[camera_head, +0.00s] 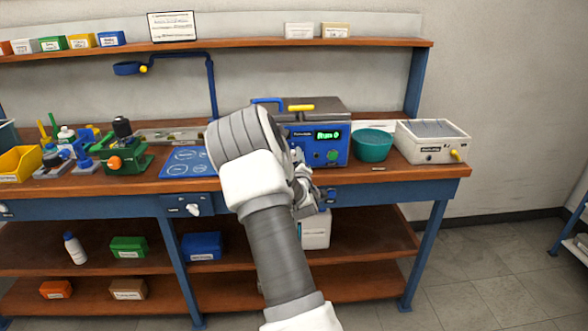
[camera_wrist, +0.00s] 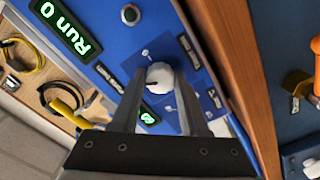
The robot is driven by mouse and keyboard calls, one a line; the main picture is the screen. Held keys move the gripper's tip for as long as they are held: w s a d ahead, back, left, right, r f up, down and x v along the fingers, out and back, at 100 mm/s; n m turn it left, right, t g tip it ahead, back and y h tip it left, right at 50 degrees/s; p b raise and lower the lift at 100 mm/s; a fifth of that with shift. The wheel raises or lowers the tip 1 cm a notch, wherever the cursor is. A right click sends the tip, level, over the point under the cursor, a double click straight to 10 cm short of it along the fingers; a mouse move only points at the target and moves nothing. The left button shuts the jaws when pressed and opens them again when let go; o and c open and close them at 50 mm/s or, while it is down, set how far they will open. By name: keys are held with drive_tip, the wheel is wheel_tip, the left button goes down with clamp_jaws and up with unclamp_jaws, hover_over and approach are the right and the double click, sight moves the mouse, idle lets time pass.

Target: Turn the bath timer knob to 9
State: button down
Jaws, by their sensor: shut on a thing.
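The bath (camera_head: 318,151) is a blue-fronted unit on the bench, with a lit green "Run 0" display (camera_head: 327,134); the display also shows in the wrist view (camera_wrist: 65,27). The timer knob (camera_wrist: 159,73) is pale and round, with a dark mark on its lower left edge, on a darker blue patch of the panel. My gripper (camera_wrist: 160,82) is shut on the knob, one finger on each side. A small green readout (camera_wrist: 149,118) lies between the fingers, partly hidden and hard to read. In the head view my arm hides the knob and fingertips.
A teal bowl (camera_head: 373,145) and a white box with a yellow knob (camera_head: 434,142) stand right of the bath. A blue pad (camera_head: 186,162) and a green device (camera_head: 122,152) are to the left.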

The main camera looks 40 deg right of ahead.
drive_tip(key=m+b, duration=0.7)
drive_tip(key=shift+f+b, duration=0.15)
drive_tip(key=shift+b, duration=0.2)
drive_tip(key=shift+m+b, duration=2.1)
drive_tip(key=shift+m, duration=0.6)
drive_tip(key=shift+r, duration=0.2)
drive_tip(key=shift+c, duration=2.1)
unclamp_jaws()
drive_tip(key=p+v, duration=0.2)
drive_tip(key=v, duration=1.5)
drive_tip(key=shift+a, duration=0.2)
drive_tip(key=shift+a, duration=0.1)
